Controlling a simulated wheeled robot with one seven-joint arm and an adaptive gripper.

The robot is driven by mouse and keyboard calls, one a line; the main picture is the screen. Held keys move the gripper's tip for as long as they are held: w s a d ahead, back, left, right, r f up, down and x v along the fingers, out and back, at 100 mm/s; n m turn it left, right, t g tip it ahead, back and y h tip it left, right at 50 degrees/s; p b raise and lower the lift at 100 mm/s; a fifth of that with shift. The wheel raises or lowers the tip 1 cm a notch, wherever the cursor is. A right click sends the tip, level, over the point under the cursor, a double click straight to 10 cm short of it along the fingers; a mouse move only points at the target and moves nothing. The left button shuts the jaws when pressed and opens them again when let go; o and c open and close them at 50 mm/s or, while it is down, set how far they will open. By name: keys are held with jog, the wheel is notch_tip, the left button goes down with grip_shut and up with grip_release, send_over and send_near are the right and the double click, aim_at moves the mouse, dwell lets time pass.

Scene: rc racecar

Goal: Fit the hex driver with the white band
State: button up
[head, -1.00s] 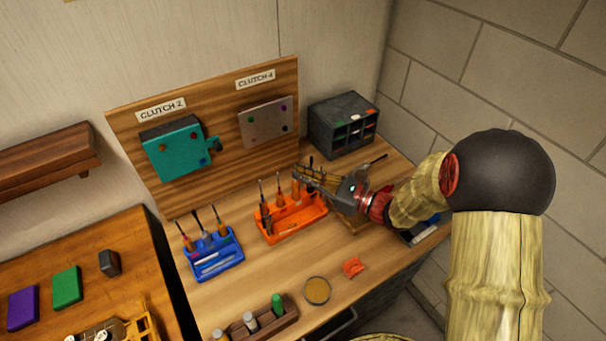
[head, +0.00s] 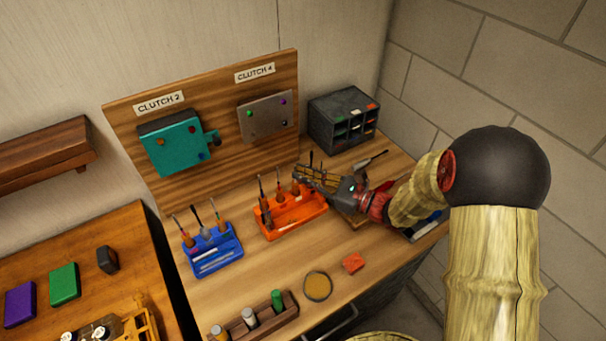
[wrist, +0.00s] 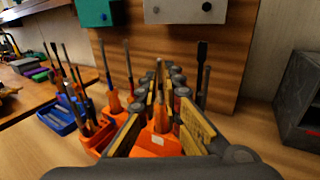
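My gripper (head: 300,177) hovers at the right end of the orange holder (head: 297,215). In the wrist view its two fingers (wrist: 162,85) stand apart, with an orange-handled driver (wrist: 161,117) upright between them; contact is unclear. More orange-handled drivers (head: 264,203) stand in that holder. The blue holder (head: 216,262) at the left carries several drivers, one with a grey handle (head: 202,230). I cannot make out a white band on any driver. The teal CLUTCH 2 box (head: 172,150) and the grey CLUTCH 4 plate (head: 266,119) hang on the wooden board.
A dark drawer cabinet (head: 341,122) stands at the back right. A wooden rack (head: 240,331) with capped tubes, a round dish (head: 317,287) and a small orange piece (head: 354,262) lie in front. The bench between the holders and the dish is clear. A second table (head: 85,240) is at left.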

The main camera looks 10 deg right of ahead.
jog(key=o, duration=0.4)
jog(key=v, duration=1.2)
dwell(0.5)
